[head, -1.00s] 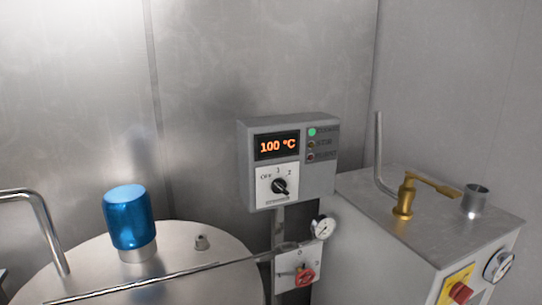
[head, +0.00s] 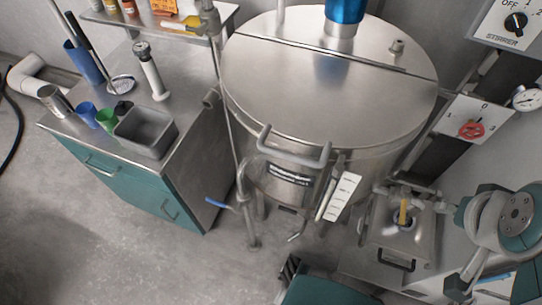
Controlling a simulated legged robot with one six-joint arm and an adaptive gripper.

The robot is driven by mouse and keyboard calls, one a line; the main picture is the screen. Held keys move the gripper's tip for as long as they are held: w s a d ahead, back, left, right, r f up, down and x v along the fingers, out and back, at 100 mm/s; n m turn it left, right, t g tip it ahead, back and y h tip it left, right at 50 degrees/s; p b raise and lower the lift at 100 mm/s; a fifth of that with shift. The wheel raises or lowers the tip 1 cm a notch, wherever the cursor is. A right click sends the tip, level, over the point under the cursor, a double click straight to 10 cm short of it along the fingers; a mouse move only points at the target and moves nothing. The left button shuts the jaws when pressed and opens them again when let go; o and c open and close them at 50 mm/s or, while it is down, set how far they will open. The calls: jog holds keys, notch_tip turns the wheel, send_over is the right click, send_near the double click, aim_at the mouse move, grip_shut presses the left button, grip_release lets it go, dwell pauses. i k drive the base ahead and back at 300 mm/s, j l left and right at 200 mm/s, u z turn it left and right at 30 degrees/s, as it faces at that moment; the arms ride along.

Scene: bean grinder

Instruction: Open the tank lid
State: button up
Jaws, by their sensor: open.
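The tank (head: 345,165) is a large steel drum in the middle of the head view. Its round lid (head: 315,90) lies flat and shut on top. A straight seam crosses the lid behind its front part. A curved grey bar handle (head: 295,148) sits at the lid's front edge, and nothing touches it. A blue cylinder (head: 345,10) stands at the back of the tank top, cut off by the picture's top edge. Grey and teal arm parts show at the right edge, away from the handle. I cannot make out my gripper's fingers.
A steel-topped counter (head: 190,125) with teal drawers stands left of the tank, holding a grey bin (head: 146,132) and cups. A pipe (head: 245,200) stands in front of the tank. A red knob (head: 471,129) is at right. The floor (head: 130,255) at lower left is clear.

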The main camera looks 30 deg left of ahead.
aim_at(297, 94)
jog(key=k+u, duration=0.1)
jog(key=u, duration=0.3)
jog(key=k+u, duration=0.1)
jog(key=u, duration=0.7)
jog(key=k+z, duration=0.15)
jog(key=z, duration=0.25)
jog(key=k+l+z, duration=0.1)
jog(key=z, duration=0.3)
